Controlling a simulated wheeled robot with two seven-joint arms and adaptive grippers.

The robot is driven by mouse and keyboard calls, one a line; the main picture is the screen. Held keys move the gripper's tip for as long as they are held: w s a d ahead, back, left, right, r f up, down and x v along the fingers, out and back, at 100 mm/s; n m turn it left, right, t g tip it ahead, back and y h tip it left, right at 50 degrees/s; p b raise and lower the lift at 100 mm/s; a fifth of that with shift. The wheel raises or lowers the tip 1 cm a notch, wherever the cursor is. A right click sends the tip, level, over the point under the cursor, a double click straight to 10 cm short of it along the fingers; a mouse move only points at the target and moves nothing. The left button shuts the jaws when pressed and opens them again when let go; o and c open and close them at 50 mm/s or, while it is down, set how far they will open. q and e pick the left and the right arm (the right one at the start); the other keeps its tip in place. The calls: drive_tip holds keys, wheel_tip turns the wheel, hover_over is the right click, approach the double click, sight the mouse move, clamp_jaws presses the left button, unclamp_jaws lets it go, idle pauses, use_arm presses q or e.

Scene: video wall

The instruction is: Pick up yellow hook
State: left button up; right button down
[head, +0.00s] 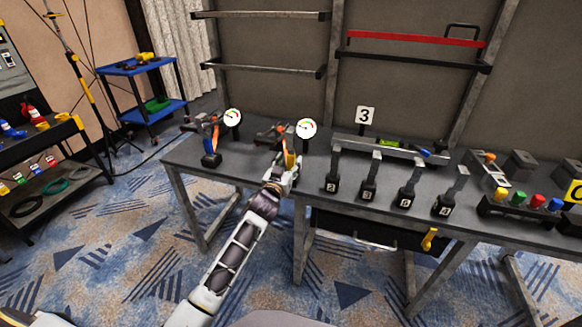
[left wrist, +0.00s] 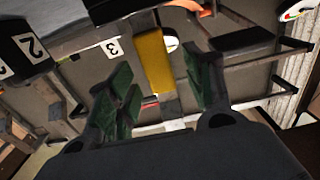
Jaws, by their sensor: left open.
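My left gripper (head: 287,170) is at the front edge of the table, and its jaws are open. A yellow piece (head: 291,159) stands upright at its fingertips, beside a white gauge. In the left wrist view the yellow piece (left wrist: 153,62) lies between the two green finger pads of my gripper (left wrist: 157,80), with room on both sides; whether they touch is hard to tell. Its lower part is hidden by the gripper in the head view. Another small yellow hook-like piece (head: 429,239) shows at the table's front, below the top. My right gripper is out of view.
The grey table (head: 240,170) holds a blue-handled fixture (head: 211,158) to the left and several numbered black blocks (head: 368,190) to the right. A gauge (head: 306,128) stands close behind the gripper. A row of coloured buttons (head: 518,200) is at the right. Carpeted floor in front is clear.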

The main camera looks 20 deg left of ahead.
use_arm(q)
drive_tip(key=shift+w+d, duration=0.1)
drive_tip(key=shift+w, duration=1.05)
drive_tip(key=shift+w+f, duration=0.1)
drive_tip(key=shift+w, duration=0.05)
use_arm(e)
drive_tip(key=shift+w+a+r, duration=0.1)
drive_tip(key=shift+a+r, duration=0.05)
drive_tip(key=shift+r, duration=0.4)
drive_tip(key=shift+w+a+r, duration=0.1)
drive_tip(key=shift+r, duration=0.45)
use_arm(q)
drive_tip(key=c, duration=0.5)
clamp_jaws()
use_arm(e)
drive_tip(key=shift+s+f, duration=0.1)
